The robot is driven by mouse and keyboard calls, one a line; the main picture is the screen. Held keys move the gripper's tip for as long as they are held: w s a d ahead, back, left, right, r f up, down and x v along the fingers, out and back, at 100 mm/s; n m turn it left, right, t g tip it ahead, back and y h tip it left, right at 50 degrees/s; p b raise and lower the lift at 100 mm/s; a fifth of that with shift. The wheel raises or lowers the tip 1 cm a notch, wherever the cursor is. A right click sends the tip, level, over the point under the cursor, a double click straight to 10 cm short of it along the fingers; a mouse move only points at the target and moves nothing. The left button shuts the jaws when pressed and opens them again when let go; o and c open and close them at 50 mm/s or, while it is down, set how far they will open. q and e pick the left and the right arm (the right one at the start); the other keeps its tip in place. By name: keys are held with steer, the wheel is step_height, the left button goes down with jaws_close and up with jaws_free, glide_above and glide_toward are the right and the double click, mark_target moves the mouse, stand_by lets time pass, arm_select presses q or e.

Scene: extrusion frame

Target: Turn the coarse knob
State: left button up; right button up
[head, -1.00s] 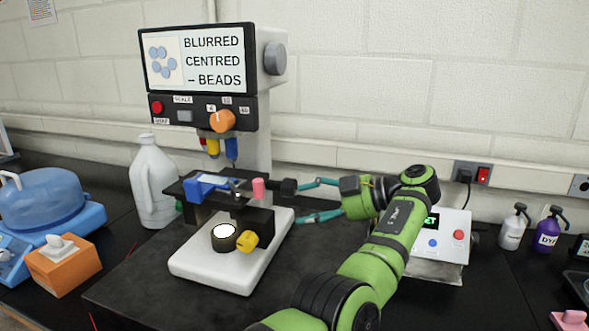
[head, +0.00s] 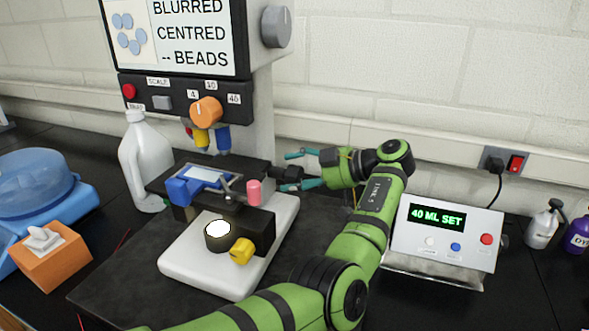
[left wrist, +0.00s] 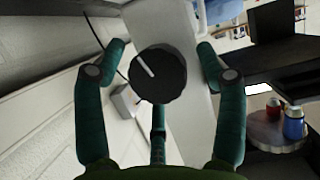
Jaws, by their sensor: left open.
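A microscope-like instrument (head: 262,110) stands on a white base, its screen reading "BLURRED CENTRED -- BEADS". A black round knob (head: 290,173) sticks out from the right side of its stage. In the left wrist view the black knob (left wrist: 158,76) faces me, with a white line slanting to its upper left. My left gripper (head: 303,170) is open at the knob. In the left wrist view its teal fingers lie to either side of the knob, with gaps between. The stage carries a slide in a blue holder (head: 190,185) and a pink knob (head: 254,192). My right gripper is out of view.
A large grey knob (head: 276,27) sits beside the screen, an orange dial (head: 206,111) below it. A yellow knob (head: 242,251) is low on the front. A control box (head: 446,238) reading "40 ML SET" stands right of my arm. A white jug (head: 148,165) stands left.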

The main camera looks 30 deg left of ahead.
arm_select(q)
steer(key=shift+s+a, duration=0.1)
steer(key=shift+a, duration=0.2)
steer(key=shift+f, duration=0.1)
steer(key=c, duration=1.1)
steer(key=shift+f, duration=0.1)
steer(key=shift+a+b, duration=0.1)
steer(key=shift+b, duration=0.2)
steer(key=shift+m+g+b, duration=0.45)
steer(key=shift+m+g, duration=0.25)
steer(key=shift+m, duration=0.1)
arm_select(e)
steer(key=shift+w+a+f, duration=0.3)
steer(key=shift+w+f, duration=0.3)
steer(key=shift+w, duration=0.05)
arm_select(q)
steer(key=o, duration=1.1)
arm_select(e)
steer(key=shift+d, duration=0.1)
